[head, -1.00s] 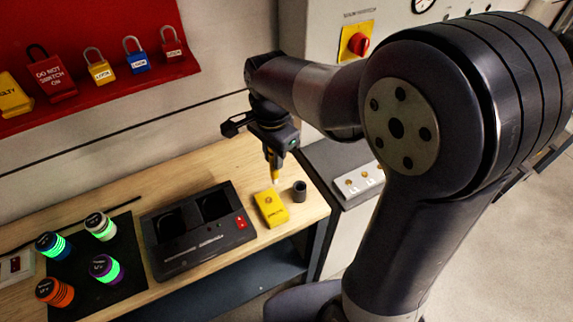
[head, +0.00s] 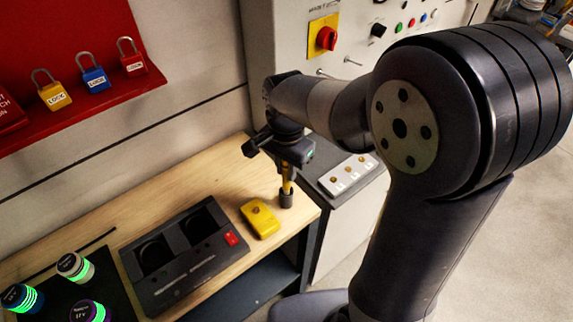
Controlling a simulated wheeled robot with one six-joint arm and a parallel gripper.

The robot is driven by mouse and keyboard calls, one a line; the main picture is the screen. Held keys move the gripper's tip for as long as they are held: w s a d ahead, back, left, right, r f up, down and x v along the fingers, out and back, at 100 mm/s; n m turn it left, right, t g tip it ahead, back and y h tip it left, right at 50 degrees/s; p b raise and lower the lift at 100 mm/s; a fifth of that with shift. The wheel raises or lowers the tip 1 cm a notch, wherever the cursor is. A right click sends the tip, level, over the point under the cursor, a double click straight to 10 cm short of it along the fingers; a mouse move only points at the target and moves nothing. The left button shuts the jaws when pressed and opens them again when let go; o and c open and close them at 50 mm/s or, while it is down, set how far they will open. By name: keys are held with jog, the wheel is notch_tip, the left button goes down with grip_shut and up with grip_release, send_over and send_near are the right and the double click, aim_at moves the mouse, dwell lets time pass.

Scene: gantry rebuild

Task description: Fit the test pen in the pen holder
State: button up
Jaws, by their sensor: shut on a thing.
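My gripper (head: 287,166) points down over the right end of the wooden bench and is shut on the yellow test pen (head: 287,186). The pen is upright. The pen holder (head: 286,200) is a small dark grey cylinder standing on the bench, directly below my gripper. The pen's lower end meets the holder's top in the picture and its tip is out of sight. I cannot tell how deep it sits in the holder.
A yellow box (head: 260,219) lies just left of the holder. A black two-bay unit (head: 184,255) stands further left, beside several banded cylinders on a dark mat. A white terminal strip (head: 347,175) is right of the bench. A red padlock board (head: 70,70) hangs behind.

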aim_at(286, 179)
jog(key=shift+f+b, duration=0.85)
jog(key=shift+f, duration=0.6)
jog(key=shift+f+b, duration=0.35)
jog(key=shift+f, duration=0.25)
dwell(0.5)
jog(key=o, duration=0.6)
notch_tip(286, 179, up, 9)
jog(key=p, duration=0.7)
jog(key=shift+f, duration=0.2)
jog(key=shift+r, duration=1.25)
jog(key=shift+f, duration=0.1)
notch_tip(286, 179, down, 9)
jog(key=b, duration=0.5)
jog(key=shift+r, duration=0.2)
